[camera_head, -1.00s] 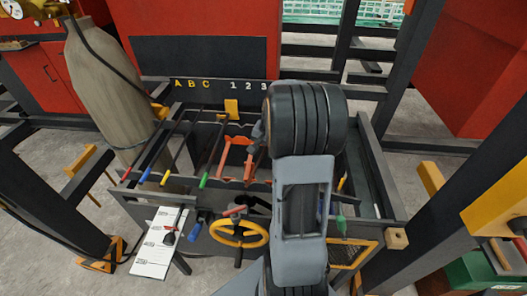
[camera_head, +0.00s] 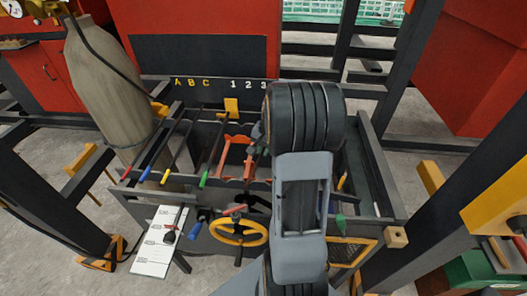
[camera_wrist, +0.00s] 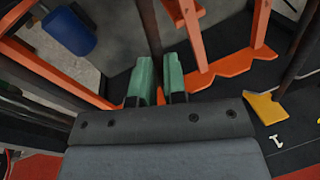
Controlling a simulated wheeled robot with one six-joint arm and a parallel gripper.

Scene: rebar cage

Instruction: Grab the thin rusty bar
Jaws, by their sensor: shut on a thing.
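The thin rusty bar (camera_wrist: 150,30) shows in the wrist view as a narrow brown rod running down from the top edge between the two green fingers of my gripper (camera_wrist: 160,68). The fingers are closed in on it, with its lower part hidden between them. In the head view my gripper (camera_head: 257,138) is mostly hidden behind my wrist, over the middle of the rack. I cannot make out the held bar there.
Orange notched supports (camera_wrist: 215,72) stand close beside my fingers. A blue-ended piece (camera_wrist: 68,32) and a yellow block (camera_wrist: 264,107) are nearby. In the head view, colour-tipped bars (camera_head: 215,150) lie left of my arm, and a yellow handwheel (camera_head: 238,232) is at the rack's front.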

